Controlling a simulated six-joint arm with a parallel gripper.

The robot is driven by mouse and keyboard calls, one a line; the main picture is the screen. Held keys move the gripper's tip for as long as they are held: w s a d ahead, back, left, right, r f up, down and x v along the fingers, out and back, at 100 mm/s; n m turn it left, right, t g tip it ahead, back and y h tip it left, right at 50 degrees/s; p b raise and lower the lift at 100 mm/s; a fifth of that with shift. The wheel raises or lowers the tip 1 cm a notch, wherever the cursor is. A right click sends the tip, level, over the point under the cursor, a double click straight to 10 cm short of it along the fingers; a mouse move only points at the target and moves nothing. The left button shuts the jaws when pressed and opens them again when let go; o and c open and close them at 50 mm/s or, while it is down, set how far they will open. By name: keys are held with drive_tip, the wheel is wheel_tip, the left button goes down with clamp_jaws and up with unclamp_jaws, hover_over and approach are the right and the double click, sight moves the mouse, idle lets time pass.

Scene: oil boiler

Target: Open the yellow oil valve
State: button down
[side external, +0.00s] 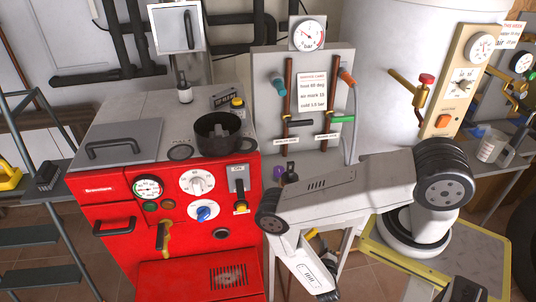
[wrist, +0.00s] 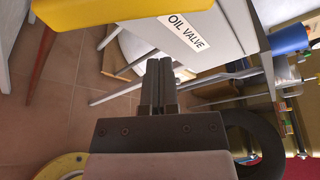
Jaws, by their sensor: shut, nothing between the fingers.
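In the wrist view, a large yellow part (wrist: 95,12) fills the top left, close to the camera and cut off by the frame edge. A white label reading "OIL VALVE" (wrist: 188,32) is beside it on a pale panel. My gripper (wrist: 158,68) is shut and empty, with its fingertips below the label in the picture and apart from the yellow part. In the side external view my gripper (side external: 328,295) is low at the bottom edge, partly cut off. A small yellow piece (side external: 312,234) shows there behind my arm; I cannot tell whether it is the valve.
The red boiler (side external: 115,240) stands left of my arm, with a black pot (side external: 222,148) on top and a yellow-handled lever (side external: 162,238) on its front. A grey gauge panel (side external: 265,95) stands behind. In the wrist view, tiled floor (wrist: 60,110) lies clear at left.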

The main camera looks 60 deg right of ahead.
sight(308, 236)
drive_tip(key=shift+w+d, duration=0.15)
drive_tip(key=shift+d, duration=0.25)
drive_tip(key=shift+w+a+r, duration=1.1)
drive_tip(key=shift+w+a, duration=0.05)
drive_tip(key=shift+w, duration=0.05)
drive_tip(key=shift+w+a+r+n+h, duration=0.2)
drive_tip(key=shift+r+n+h, duration=0.1)
drive_tip(key=shift+n, duration=0.3)
drive_tip(key=shift+w+a+r+n+h, duration=0.2)
drive_tip(key=shift+r+n+h, duration=0.05)
drive_tip(key=shift+n, duration=0.35)
drive_tip(key=shift+w+a+r+n+h, duration=0.15)
drive_tip(key=shift+r+n+h, duration=0.1)
drive_tip(key=shift+n, duration=0.35)
drive_tip(key=shift+w+a+r, duration=0.25)
drive_tip(key=shift+w+a, duration=0.1)
drive_tip(key=shift+a, duration=0.1)
